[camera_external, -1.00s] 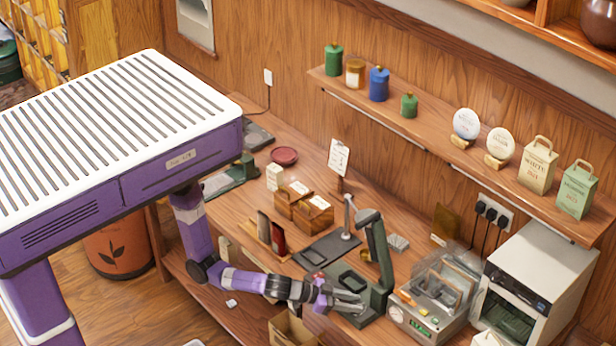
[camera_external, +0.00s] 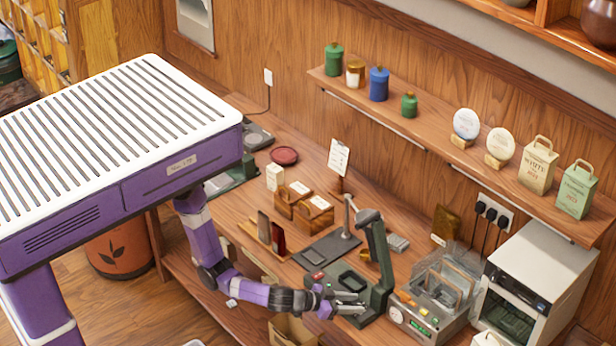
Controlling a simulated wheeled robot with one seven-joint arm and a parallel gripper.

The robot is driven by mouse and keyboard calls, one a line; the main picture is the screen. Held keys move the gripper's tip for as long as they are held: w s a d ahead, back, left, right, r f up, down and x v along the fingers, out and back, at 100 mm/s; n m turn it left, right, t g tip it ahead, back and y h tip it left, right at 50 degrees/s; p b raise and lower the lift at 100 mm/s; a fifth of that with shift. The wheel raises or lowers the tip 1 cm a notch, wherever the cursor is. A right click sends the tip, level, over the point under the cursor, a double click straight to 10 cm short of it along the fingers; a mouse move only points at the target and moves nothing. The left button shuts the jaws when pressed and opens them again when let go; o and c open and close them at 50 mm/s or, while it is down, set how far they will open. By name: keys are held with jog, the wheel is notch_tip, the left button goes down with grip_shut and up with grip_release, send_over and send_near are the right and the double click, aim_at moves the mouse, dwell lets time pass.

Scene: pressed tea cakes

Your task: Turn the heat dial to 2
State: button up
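The grey machine (camera_external: 424,325) with clear upright panels stands on the counter at the lower right. Its front carries a pale round knob (camera_external: 396,316) and a small green-lit display; this knob may be the heat dial, but its markings and setting are too small to read. My gripper (camera_external: 355,303) is in front of the dark green press (camera_external: 378,262), over or beside its base, left of the grey machine and apart from the knob. Its two fingers look spread, with nothing visible between them.
The green press's upright column stands close to my gripper, between it and the back wall. A white oven-like box (camera_external: 535,285) stands right of the machine. Wooden boxes (camera_external: 303,205) and a card stand (camera_external: 338,160) are farther back. An open carton (camera_external: 292,330) is below the arm.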

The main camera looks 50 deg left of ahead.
jog(key=shift+o, duration=0.7)
jog(key=v, duration=0.8)
jog(key=shift+b, duration=0.3)
jog(key=shift+w, duration=0.15)
